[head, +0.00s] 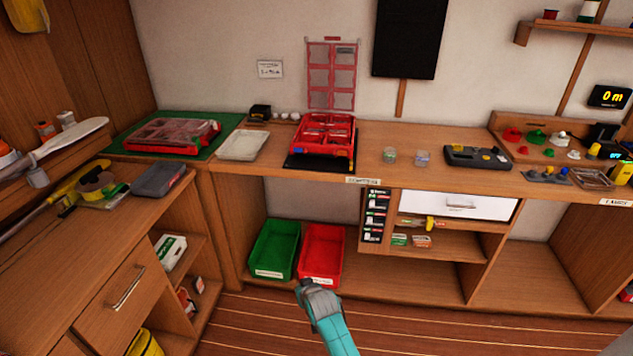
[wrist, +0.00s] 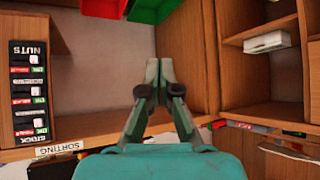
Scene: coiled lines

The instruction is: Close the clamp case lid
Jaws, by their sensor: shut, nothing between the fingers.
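A red compartment case (head: 352,150) sits on the bench against the back wall, its tray facing up. Its clear, red-framed lid (head: 331,75) stands open, upright behind it. A second red case (head: 172,135) with a clear lid lies closed at the left. I cannot read which one is the clamp case. My gripper (head: 305,287) is low in front of the bench, well below and apart from both cases. In the wrist view my gripper (wrist: 159,66) has its fingertips together with nothing between them. Neither case shows clearly in the wrist view.
A white tray (head: 243,145) stands left of the open case. Two small jars (head: 390,155) and a dark grey device (head: 477,157) stand to its right. Green (head: 275,250) and red (head: 321,256) bins sit under the bench. A black panel (head: 410,38) hangs on the wall.

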